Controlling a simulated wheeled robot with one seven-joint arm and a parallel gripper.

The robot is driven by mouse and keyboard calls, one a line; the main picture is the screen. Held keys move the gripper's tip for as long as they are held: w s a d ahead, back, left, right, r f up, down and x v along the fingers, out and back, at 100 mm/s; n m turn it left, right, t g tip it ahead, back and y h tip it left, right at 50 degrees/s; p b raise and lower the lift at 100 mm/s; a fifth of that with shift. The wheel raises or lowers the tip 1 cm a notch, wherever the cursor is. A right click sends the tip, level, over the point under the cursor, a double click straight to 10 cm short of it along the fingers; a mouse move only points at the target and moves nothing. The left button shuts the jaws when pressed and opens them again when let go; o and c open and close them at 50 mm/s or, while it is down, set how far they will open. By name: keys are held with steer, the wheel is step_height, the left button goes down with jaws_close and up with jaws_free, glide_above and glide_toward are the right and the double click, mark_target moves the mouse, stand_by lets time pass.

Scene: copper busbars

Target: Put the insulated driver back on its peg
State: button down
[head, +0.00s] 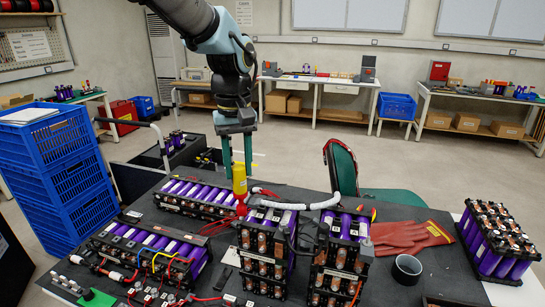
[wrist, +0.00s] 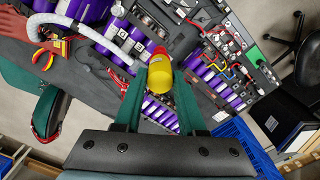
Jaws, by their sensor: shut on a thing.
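The insulated driver (head: 239,181) has a yellow handle with a red part below it. It stands roughly upright above the battery modules in the middle of the table. My gripper (head: 237,168) is shut on the yellow handle from above, with one green finger on each side. In the wrist view the driver (wrist: 160,74) shows end-on between the fingertips of my gripper (wrist: 159,88). Its lower end is hidden in the wrist view and lost among modules and cables in the head view. I cannot make out a peg for certain.
Purple battery modules (head: 150,245) with cables crowd the dark table. A white hose (head: 318,204) arches just right of the driver. Red gloves (head: 405,236), a black cup (head: 407,268) and another module (head: 497,240) are at the right. Blue crates (head: 62,165) stand at the left.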

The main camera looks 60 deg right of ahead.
steer(key=w+a+f+b, duration=0.1)
steer(key=a+f+b, duration=0.1)
steer(key=a+f, duration=0.3)
steer(key=w+a+f+b, duration=0.2)
steer(key=a+f, duration=0.3)
steer(key=f, duration=0.6)
steer(key=w+a+f+m+b, duration=0.1)
steer(key=a+f+b, duration=0.3)
steer(key=f, duration=0.4)
steer(key=shift+w+a, duration=0.6)
steer(key=shift+f+b, duration=0.15)
steer(key=shift+b, duration=0.2)
steer(key=shift+f+b, duration=0.55)
steer(key=shift+f, duration=0.5)
steer(key=shift+c, duration=2.1)
jaws_free()
